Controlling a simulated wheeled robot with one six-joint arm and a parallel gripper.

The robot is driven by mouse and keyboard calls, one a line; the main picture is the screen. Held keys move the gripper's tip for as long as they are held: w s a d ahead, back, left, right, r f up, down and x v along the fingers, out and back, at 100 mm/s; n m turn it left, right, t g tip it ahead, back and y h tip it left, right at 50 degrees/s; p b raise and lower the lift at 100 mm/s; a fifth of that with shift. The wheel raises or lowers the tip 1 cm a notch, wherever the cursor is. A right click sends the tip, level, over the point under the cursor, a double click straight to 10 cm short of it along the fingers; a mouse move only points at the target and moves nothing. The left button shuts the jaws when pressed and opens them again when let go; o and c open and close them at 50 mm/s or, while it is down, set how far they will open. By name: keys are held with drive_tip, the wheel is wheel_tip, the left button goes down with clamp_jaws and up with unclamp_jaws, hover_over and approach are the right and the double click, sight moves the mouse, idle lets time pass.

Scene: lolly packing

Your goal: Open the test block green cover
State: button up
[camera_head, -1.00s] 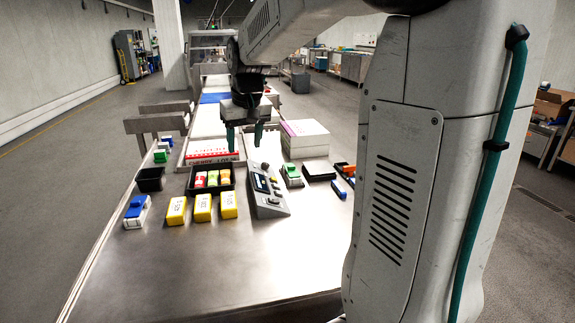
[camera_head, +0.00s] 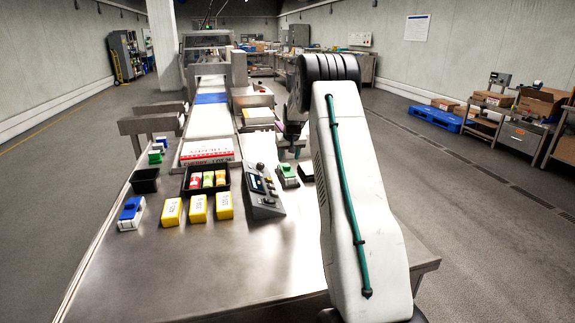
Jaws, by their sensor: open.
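My gripper (camera_head: 290,151) hangs over the table just beyond and above the block in the picture, fingers pointing down. The two fingers are apart with nothing seen between them. No contact with the block can be made out. My arm covers the area to the right.
The control panel (camera_head: 263,191) stands close left of the block. A black tray (camera_head: 184,187) holds several packets, with yellow boxes (camera_head: 197,208) in front. A blue-topped white block (camera_head: 131,213) is at far left. The front table is clear.

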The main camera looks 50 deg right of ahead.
sight(287, 166)
drive_tip(key=x, duration=0.5)
drive_tip(key=shift+f, duration=0.1)
